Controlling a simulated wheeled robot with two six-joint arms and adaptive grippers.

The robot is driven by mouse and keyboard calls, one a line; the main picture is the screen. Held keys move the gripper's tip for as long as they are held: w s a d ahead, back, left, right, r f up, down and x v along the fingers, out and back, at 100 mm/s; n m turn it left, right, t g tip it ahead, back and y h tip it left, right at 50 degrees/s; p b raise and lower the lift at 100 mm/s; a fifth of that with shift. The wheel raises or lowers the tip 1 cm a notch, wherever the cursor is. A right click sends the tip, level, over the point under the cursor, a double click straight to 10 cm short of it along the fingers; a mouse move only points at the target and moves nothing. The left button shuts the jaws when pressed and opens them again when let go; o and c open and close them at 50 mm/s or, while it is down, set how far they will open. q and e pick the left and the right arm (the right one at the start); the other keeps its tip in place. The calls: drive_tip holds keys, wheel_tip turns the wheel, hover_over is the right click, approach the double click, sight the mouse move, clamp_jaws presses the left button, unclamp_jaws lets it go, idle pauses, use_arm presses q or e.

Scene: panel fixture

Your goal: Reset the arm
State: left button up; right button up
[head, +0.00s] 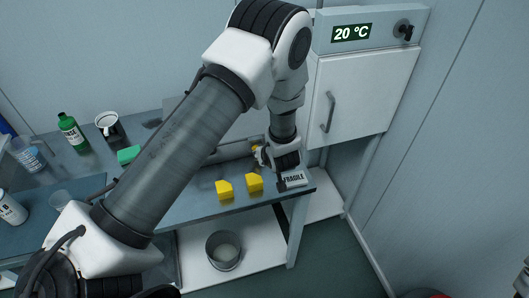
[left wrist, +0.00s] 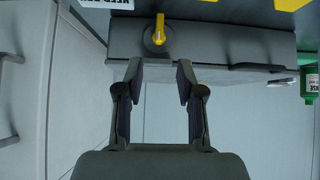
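My left arm crosses the head view from lower left, rises, and bends down to the right end of the bench. My left gripper (left wrist: 160,72) is open in the left wrist view, its two fingers apart with nothing between them. A yellow knob (left wrist: 160,30) on a grey housing (left wrist: 225,45) is just beyond the fingertips, apart from them. In the head view, the gripper end is beside the grey housing, with a bit of yellow (head: 256,149) near it; the fingers are mostly hidden there.
A cabinet (head: 375,90) reading 20 °C stands behind.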

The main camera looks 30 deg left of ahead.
sight(254, 185)
use_arm(q)
drive_tip(key=s+f+m, duration=0.1)
drive_tip(key=s+f, duration=0.1)
drive_tip(key=s+f+m+h+b, duration=0.1)
drive_tip(key=s+f, duration=0.1)
drive_tip(key=f, duration=0.1)
drive_tip(key=s+d+f+m+g, duration=0.1)
drive_tip(key=s+f, duration=0.1)
drive_tip(key=s, duration=0.1)
drive_tip(key=shift+f+h+b, duration=0.15)
drive_tip(key=shift+h+b, duration=0.15)
drive_tip(key=s+d+f+m+g+h+b, duration=0.1)
drive_tip(key=s+d+f+m+g+h, duration=0.1)
drive_tip(key=s, duration=1)
drive_tip(key=s+d+f+m+g+h+b, duration=0.1)
drive_tip(key=s+d+f+m+g+h, duration=0.2)
drive_tip(key=s+f, duration=0.4)
drive_tip(key=s+d+m, duration=0.1)
drive_tip(key=s+d, duration=0.1)
drive_tip(key=s, duration=0.4)
drive_tip(key=shift+d+f+m+b, duration=0.2)
drive_tip(key=shift+m+b, duration=0.1)
drive_tip(key=shift+b, duration=0.1)
drive_tip(key=shift+w, duration=0.15)
